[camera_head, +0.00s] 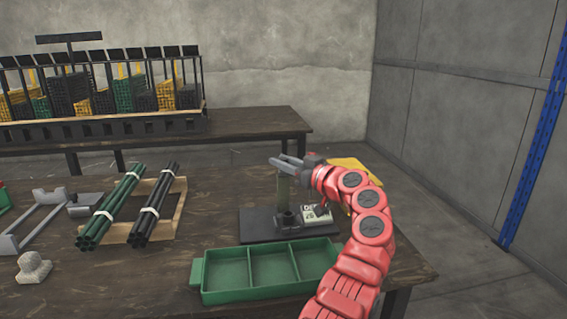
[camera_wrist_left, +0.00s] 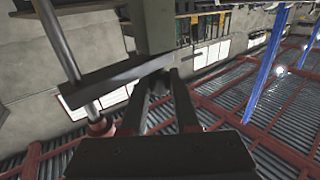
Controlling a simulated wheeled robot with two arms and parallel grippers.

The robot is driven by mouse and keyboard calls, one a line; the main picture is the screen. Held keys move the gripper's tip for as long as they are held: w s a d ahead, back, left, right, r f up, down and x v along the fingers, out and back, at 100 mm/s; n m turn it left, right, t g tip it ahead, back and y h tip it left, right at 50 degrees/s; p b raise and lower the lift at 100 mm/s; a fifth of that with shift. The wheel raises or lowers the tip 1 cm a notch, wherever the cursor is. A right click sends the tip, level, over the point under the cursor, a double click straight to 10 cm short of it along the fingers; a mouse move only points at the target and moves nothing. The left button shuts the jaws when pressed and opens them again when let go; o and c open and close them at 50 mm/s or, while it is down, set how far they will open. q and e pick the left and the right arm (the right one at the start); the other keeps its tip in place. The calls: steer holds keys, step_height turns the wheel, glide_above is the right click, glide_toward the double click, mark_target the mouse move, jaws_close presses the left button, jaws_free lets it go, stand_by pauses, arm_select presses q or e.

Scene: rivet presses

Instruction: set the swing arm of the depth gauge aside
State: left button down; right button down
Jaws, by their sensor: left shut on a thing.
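The depth gauge stands on a dark base plate (camera_head: 255,225) on the near table, with an upright grey-green post (camera_head: 284,192) and a small label (camera_head: 317,214) beside its foot. My left gripper (camera_head: 288,163) is at the top of the post. In the left wrist view its two dark fingers (camera_wrist_left: 159,82) close together at a flat grey bar, the swing arm (camera_wrist_left: 112,80). The bar meets the post (camera_wrist_left: 152,25) and has a shiny rod (camera_wrist_left: 60,40) with a red collar at its outer end. The exact contact is partly hidden by the fingers. My right gripper is out of view.
A green three-compartment tray (camera_head: 195,275) lies empty in front of the gauge. Bundles of green tubes (camera_head: 112,208) and black tubes (camera_head: 153,205) lie to the left. A yellow item (camera_head: 350,166) is behind my arm. Bare tabletop lies between the tubes and gauge.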

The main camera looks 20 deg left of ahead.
arm_select(q)
steer(key=shift+a+g, duration=0.1)
steer(key=shift+g, duration=0.2)
stand_by(0.4)
steer(key=c, duration=0.7)
jaws_free()
steer(key=shift+f, duration=0.1)
steer(key=shift+o, duration=0.2)
steer(key=shift+s+d, duration=0.15)
steer(key=shift+d, duration=0.35)
steer(key=p+v, duration=0.3)
steer(key=v, duration=1.3)
steer(key=shift+d+f, duration=0.15)
steer(key=shift+f, duration=0.05)
steer(key=shift+s, duration=0.1)
